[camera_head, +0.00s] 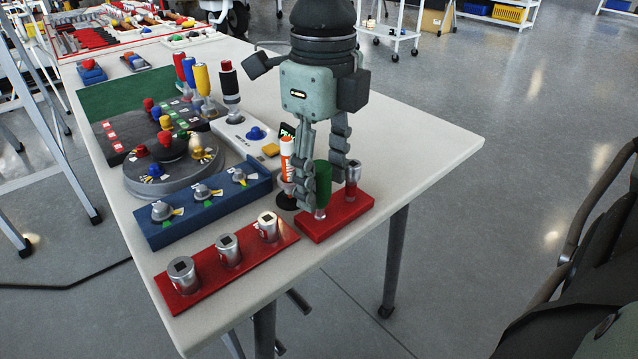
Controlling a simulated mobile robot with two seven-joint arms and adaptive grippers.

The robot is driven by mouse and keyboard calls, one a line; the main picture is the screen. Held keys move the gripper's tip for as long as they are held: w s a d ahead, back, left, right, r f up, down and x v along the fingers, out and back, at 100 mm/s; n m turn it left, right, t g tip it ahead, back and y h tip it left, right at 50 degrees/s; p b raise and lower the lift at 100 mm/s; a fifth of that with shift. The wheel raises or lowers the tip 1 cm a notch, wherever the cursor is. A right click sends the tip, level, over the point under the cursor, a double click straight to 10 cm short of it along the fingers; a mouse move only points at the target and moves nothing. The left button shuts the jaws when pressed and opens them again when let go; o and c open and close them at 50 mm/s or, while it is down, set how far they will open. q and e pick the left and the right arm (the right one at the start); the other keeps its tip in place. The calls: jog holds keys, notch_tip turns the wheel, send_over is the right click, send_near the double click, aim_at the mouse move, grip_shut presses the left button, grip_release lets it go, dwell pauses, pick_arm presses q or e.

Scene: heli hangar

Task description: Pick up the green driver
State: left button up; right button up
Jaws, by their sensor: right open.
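The green driver (322,184) stands upright in a red block (336,216) near the table's right edge. Only its green handle and a short metal part below show. My right gripper (320,181) comes down from above with its fingers pointing down. It is open, with one finger to the left of the green handle and the other behind it to the right. I cannot tell whether either finger touches the handle. My left gripper is not in view.
A metal piece (353,173) stands in the same red block, close to the right finger. An orange-and-white marker-like item (287,160) is close on the left. A red strip with sockets (228,250) and a blue block (203,207) lie nearby. The table's right part (425,140) is clear.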

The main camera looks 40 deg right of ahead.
aim_at(321, 197)
notch_tip(321, 197, down, 4)
jog(key=shift+r, duration=0.2)
jog(key=shift+a, duration=0.1)
grip_shut()
